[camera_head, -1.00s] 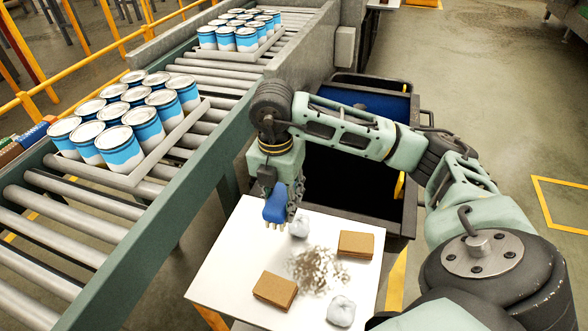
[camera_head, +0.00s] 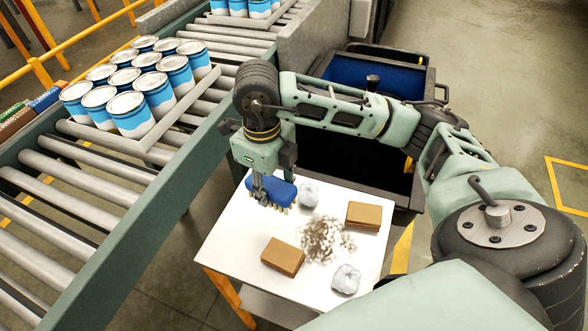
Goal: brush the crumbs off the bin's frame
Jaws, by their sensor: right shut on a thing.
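My right gripper (camera_head: 262,188) is shut on a blue brush (camera_head: 280,191) with pale bristles pointing down. The brush is over the far left part of a white tabletop (camera_head: 235,235); I cannot tell whether the bristles touch it. A loose heap of grey-brown crumbs (camera_head: 325,240) lies on the tabletop, right of and nearer than the brush, apart from it. The dark bin (camera_head: 345,165), with a blue inside at its far end, stands behind the table, partly hidden by my right arm. I see no crumbs on its visible rim. My left gripper is not in view.
Two brown cardboard pieces (camera_head: 283,256) (camera_head: 364,215) and two crumpled pale wads (camera_head: 310,194) (camera_head: 345,279) lie around the crumbs. A roller conveyor (camera_head: 130,200) with trays of blue-and-white cans (camera_head: 130,111) runs along the left. The floor at right is open.

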